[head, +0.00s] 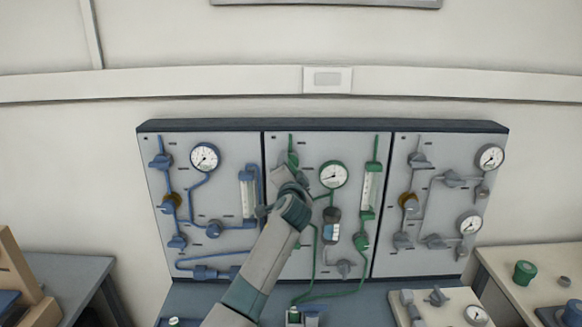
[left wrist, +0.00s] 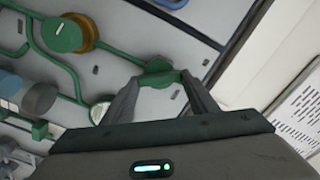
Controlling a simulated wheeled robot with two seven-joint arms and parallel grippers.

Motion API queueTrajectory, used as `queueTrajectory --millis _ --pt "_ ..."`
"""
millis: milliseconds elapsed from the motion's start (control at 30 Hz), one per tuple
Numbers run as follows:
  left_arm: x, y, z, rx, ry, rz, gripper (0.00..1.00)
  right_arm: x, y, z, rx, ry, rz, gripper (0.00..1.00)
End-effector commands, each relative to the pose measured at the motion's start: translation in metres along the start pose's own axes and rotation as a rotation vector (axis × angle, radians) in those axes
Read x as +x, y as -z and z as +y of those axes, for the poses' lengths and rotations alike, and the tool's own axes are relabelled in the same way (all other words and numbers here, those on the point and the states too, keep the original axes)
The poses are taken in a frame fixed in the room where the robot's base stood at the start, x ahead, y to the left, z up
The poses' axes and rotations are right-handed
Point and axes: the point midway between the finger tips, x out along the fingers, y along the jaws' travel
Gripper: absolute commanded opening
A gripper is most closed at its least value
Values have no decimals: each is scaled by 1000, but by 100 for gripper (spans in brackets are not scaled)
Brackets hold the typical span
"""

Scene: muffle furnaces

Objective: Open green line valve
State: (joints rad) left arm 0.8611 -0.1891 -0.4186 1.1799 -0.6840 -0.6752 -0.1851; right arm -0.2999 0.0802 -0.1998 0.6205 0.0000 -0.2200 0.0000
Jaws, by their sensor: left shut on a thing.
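The green line runs down the middle panel (head: 316,144) of the wall board. Its upper green valve (head: 292,159) sits near the panel's top left. My left gripper (head: 284,174) reaches up to it and hides part of the line. In the left wrist view, the two fingers of the left gripper (left wrist: 162,82) are closed on the green valve handle (left wrist: 158,77). A green knob with a brass collar (left wrist: 66,35) lies further along the line. My right gripper is not in view.
A green-rimmed gauge (head: 333,174) and a green flowmeter (head: 369,187) stand right of the gripper. Blue piping with a gauge (head: 205,157) fills the left panel. Grey piping with gauges (head: 490,157) fills the right panel. Side tables flank the board.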

Motion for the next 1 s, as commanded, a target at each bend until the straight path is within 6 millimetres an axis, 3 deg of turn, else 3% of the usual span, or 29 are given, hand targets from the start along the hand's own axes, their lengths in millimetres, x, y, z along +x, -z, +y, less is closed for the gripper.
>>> queueTrajectory --millis 500,1000 --pt "0 1 -1 458 1 0 31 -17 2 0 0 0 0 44" --pt "0 0 1 619 2 1 31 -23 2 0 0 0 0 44"
